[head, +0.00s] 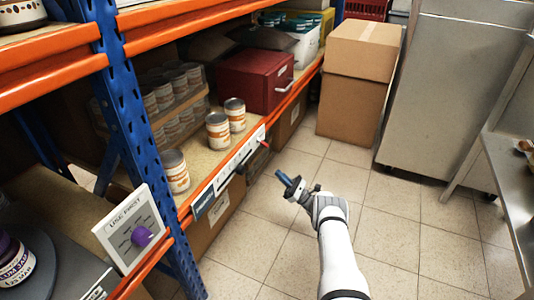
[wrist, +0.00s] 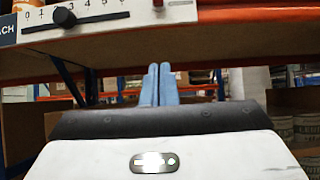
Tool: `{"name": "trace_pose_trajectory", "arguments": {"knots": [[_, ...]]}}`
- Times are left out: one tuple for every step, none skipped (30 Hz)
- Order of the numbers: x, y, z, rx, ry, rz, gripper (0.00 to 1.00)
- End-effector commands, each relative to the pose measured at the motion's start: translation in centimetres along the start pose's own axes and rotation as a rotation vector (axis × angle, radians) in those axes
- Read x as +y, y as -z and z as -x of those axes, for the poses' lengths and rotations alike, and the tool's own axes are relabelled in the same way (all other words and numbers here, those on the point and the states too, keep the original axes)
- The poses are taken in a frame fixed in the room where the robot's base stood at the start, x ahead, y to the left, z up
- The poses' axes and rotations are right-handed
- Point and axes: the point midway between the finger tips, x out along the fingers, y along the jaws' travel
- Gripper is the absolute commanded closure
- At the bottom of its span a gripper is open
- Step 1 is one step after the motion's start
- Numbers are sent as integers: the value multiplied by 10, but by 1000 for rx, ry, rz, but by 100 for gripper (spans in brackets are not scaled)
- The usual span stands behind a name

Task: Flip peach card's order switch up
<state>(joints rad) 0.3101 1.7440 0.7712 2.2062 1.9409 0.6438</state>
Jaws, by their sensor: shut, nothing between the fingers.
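The peach card (head: 235,163) is a white strip with a dark name plate on the front edge of the orange shelf. In the wrist view the card (wrist: 100,14) shows at the top, with "ACH" readable, a number scale and a black slider knob (wrist: 65,17). A small red switch (head: 265,143) sticks out near the card's far end and seems to slant downward. Only its lower tip (wrist: 158,3) shows in the wrist view. My gripper (head: 280,175) is shut and empty, out over the aisle, apart from the card. Its blue fingers (wrist: 159,85) are together below the switch.
Several orange-labelled cans (head: 217,131) and a red box (head: 255,79) stand on the shelf above the card. Cardboard boxes (head: 360,50) stand behind; the tiled aisle floor is clear.

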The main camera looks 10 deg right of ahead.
Motion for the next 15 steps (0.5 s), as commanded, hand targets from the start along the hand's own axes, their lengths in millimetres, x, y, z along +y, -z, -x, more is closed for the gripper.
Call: {"name": "trace_pose_trajectory", "arguments": {"knots": [[-1, -1, 1, 0, 2, 2, 100], [-2, -2, 1, 0, 3, 3, 100], [-2, -2, 1, 1, 4, 4, 100], [-2, -2, 0, 0, 4, 4, 100], [-3, -3, -2, 0, 5, 5, 100], [-3, -3, -6, 0, 4, 5, 100], [-3, -3, -10, 0, 4, 5, 100], [-3, -3, -14, 0, 4, 6, 100], [-3, -3, -21, 0, 3, 6, 100], [-3, -3, -26, 0, 4, 5, 100], [-3, -3, -32, 1, 3, 6, 100], [-3, -3, -41, 0, 3, 6, 100], [-3, -2, -47, 0, 4, 6, 100], [-3, -2, -54, 0, 3, 6, 100], [-3, -2, -62, 0, 3, 7, 100]]}}
